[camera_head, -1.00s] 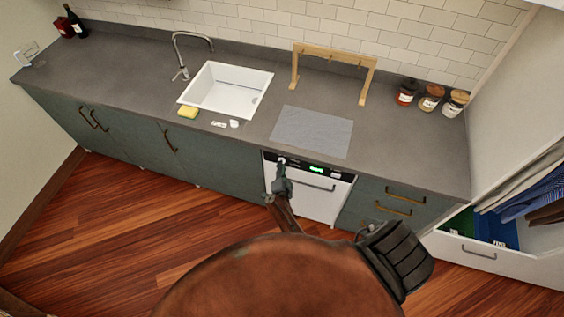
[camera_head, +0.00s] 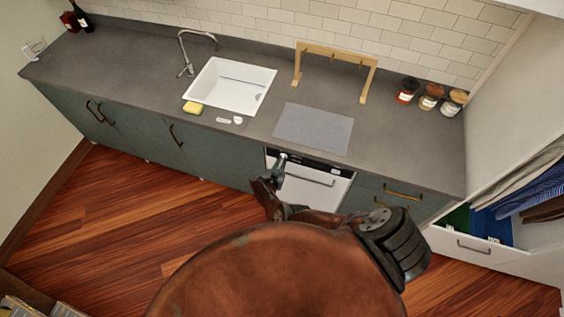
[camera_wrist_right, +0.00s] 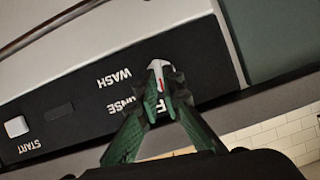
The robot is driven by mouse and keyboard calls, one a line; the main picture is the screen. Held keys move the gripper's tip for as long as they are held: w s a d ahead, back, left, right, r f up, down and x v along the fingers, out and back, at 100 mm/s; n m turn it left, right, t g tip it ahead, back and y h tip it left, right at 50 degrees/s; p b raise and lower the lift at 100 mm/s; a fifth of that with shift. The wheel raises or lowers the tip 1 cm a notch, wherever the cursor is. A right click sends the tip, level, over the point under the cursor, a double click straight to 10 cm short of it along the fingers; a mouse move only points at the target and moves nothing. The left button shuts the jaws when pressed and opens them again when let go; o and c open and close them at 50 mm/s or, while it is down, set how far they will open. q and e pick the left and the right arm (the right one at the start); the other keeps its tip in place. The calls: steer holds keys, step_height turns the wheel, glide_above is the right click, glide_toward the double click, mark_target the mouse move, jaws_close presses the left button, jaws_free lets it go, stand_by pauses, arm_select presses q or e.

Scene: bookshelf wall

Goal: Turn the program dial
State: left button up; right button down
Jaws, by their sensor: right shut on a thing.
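The dishwasher (camera_head: 310,191) stands under the counter, with a dark control panel (camera_head: 318,166) along its top edge. In the right wrist view the program dial (camera_wrist_right: 161,68) is a small pale knob with a red mark. My right gripper (camera_wrist_right: 161,84) is shut on the dial; its green fingers lie on both sides and hide part of it. The wrist view shows the labels WASH and, partly covered, RINSE near the dial, plus a white START button (camera_wrist_right: 17,127). In the head view the right gripper (camera_head: 281,162) is at the panel's left end. My left gripper is not in view.
The grey counter (camera_head: 130,70) overhangs the panel closely. Cabinet handles (camera_head: 402,192) project right of the dishwasher, and an open drawer (camera_head: 470,246) stands farther right. The wooden floor (camera_head: 140,215) in front is clear.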

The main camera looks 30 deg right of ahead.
steer(key=shift+w+n, duration=0.1)
steer(key=shift+n, duration=0.3)
stand_by(0.4)
steer(key=c, duration=2.1)
jaws_free()
